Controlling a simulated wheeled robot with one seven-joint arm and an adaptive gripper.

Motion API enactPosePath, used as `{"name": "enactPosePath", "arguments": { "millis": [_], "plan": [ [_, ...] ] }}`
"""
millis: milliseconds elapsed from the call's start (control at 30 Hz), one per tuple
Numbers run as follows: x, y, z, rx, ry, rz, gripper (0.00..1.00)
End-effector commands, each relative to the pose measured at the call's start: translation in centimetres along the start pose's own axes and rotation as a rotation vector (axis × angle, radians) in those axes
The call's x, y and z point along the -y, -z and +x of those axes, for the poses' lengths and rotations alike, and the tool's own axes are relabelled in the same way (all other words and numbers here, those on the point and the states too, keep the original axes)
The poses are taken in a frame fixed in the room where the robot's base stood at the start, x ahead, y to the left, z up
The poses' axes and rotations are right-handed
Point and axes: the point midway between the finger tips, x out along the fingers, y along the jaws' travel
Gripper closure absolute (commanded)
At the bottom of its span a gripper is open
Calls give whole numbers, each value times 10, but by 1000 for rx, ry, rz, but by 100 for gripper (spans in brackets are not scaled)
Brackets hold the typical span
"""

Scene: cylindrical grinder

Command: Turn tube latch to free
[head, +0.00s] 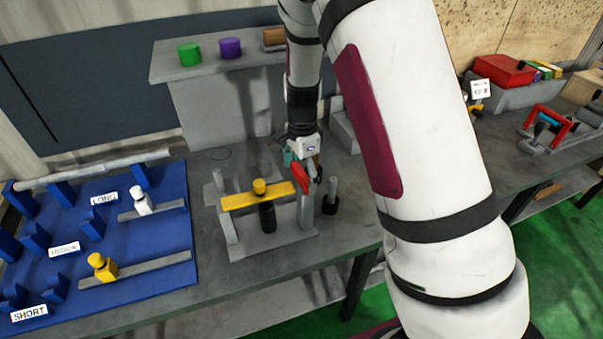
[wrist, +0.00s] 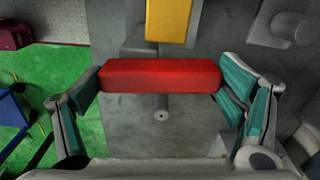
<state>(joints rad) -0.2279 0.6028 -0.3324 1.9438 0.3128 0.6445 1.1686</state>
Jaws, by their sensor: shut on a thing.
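The red latch (head: 300,178) sits at the right end of the yellow bar (head: 243,199) on a grey fixture (head: 270,243). A dark upright tube (head: 267,217) stands under the bar. A yellow knob (head: 260,186) tops the bar. My gripper (head: 304,163) is at the red latch from above and behind. In the wrist view the red latch (wrist: 160,75) lies crosswise between my two teal-padded fingers, which are shut on its ends. The yellow bar's end (wrist: 168,20) shows just beyond it. My arm and gripper partly cover the latch in the head view.
A dark-based post (head: 331,200) stands right of the fixture. A blue rack (head: 150,240) labelled SHORT, MEDIUM and LONG lies left. Green (head: 189,54) and purple (head: 230,48) cylinders stand on a rear shelf. A red box (head: 503,71) is at the far right.

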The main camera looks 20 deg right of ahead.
Motion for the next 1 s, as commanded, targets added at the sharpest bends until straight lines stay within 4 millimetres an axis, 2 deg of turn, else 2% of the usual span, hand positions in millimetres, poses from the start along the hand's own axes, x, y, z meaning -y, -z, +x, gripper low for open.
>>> {"name": "enactPosePath", "arguments": {
  "millis": [467,500,533,867,1000],
  "plan": [
    [0,0,0,0,-2,11,63],
    [0,0,0,0,-2,11,4],
    [0,0,0,0,-2,11,0],
    [0,0,0,0,0,11,0],
    [1,0,-7,0,2,10,0]
  ]
}}
